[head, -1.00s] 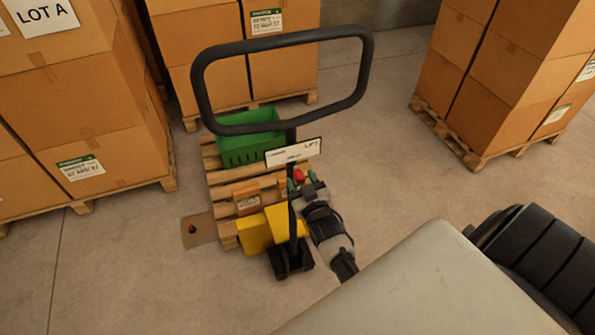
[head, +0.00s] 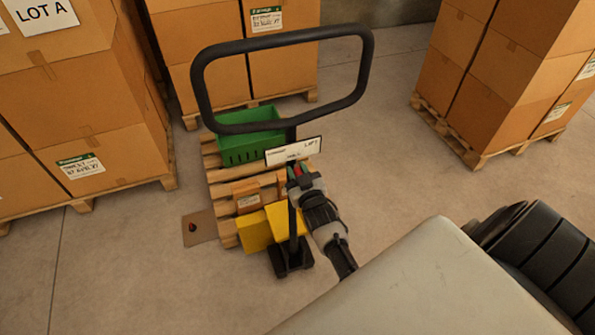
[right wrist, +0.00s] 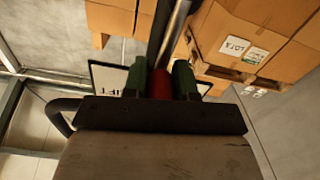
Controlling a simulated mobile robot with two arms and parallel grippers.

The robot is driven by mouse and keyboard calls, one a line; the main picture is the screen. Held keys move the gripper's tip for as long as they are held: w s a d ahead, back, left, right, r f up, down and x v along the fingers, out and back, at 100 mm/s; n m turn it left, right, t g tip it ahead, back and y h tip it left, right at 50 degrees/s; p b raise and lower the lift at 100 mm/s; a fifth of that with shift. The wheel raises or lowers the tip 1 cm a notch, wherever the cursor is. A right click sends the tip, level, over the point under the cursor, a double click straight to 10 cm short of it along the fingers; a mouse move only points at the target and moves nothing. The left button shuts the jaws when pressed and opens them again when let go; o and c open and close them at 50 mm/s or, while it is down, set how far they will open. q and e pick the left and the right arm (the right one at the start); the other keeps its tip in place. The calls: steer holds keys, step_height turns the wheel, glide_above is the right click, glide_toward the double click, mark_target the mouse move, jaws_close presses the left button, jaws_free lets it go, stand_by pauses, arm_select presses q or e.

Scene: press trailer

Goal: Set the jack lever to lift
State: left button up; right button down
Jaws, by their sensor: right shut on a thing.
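The pallet jack has a black loop handle (head: 283,124) on a dark post, with yellow forks (head: 256,232) under a wooden pallet. A white label plate (head: 293,151) on the post reads LIFT at its right end. The jack lever's red knob (right wrist: 160,84) is between the green fingertips of my right gripper (right wrist: 160,80) in the right wrist view, in front of the plate. In the head view my right gripper (head: 299,172) is shut on the knob just below the plate and mostly hides it. My left gripper is not in view.
A green crate (head: 247,148) and a small carton (head: 246,196) stand on the pallet (head: 222,180). Stacked cartons on pallets stand left, behind and right (head: 500,80). A brown mat (head: 200,229) with a small dark-red thing lies left. Floor right of the jack is clear.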

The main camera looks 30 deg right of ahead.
steer(key=shift+d, duration=0.1)
steer(key=shift+s+d+m, duration=0.1)
steer(key=shift+d+m, duration=0.35)
steer(key=shift+m, duration=0.35)
steer(key=shift+s+d+f+m+b, duration=0.2)
steer(key=shift+d+m, duration=0.3)
steer(key=shift+m, duration=0.55)
steer(key=shift+s+d+f+m+b, duration=0.15)
steer(key=shift+d+f+m, duration=0.3)
steer(key=shift+m, duration=0.65)
steer(key=shift+s+d+f+m+b, duration=0.15)
steer(key=shift+d+m, duration=0.45)
steer(key=shift+m, duration=0.45)
steer(key=shift+w, duration=0.1)
steer(key=c, duration=0.9)
jaws_free()
steer(key=shift+d, duration=0.1)
steer(key=b+v, duration=0.1)
steer(key=v, duration=1)
